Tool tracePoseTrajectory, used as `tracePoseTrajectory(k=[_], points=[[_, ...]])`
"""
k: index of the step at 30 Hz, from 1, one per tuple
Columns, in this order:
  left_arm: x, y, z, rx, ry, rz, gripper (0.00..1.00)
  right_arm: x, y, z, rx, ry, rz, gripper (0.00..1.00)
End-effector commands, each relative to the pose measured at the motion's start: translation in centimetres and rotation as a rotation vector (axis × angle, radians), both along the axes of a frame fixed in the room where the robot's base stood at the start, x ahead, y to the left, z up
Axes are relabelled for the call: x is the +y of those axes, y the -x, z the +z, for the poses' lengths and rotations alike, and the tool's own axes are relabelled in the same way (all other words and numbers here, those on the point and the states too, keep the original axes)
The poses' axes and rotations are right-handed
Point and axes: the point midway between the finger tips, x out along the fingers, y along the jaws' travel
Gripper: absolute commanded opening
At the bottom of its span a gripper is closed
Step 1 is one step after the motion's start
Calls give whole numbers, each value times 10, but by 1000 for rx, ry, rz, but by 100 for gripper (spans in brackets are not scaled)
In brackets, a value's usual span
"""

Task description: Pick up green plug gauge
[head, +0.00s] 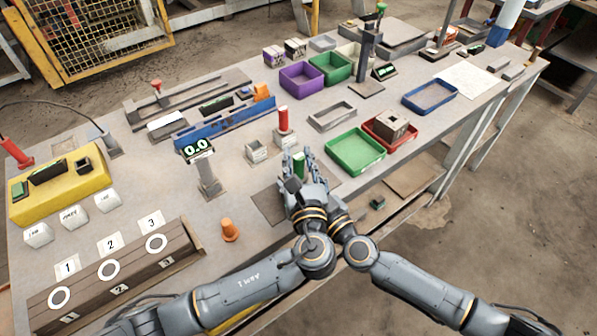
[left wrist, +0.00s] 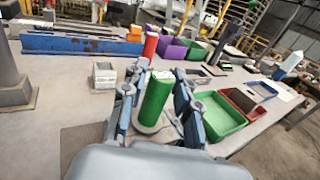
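The green plug gauge (left wrist: 157,98) is an upright green cylinder between the two fingers of my left gripper (left wrist: 160,85) in the left wrist view. A small gap seems to show on either side of it, so the fingers look open around it. In the head view the left gripper (head: 300,168) reaches over the table's front edge, and only a little of the green gauge (head: 299,166) shows between its fingers. My right arm comes in from the lower right and ends close beside the left wrist. Its fingers cannot be made out.
A red plug gauge (head: 284,121) stands just behind. A green tray (head: 355,151) and a red tray (head: 375,138) holding a hollow brick (head: 391,123) lie to the right. A digital gauge stand (head: 208,178) and an orange cone (head: 230,230) stand left.

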Motion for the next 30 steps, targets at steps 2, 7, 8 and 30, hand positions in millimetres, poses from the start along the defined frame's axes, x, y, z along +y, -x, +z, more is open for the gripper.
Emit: tracePoseTrajectory(k=[2,7,8,30], points=[[0,0,0,0,0,0,8,0,0,1,-1,-1,0,22],[0,0,1,-1,0,0,0,0,0,1,-1,-1,0,22],[0,0,1,-1,0,0,0,0,0,1,-1,-1,0,22],[-1,0,95,-4,4,-1,0,0,0,0,-1,-1,0,22]])
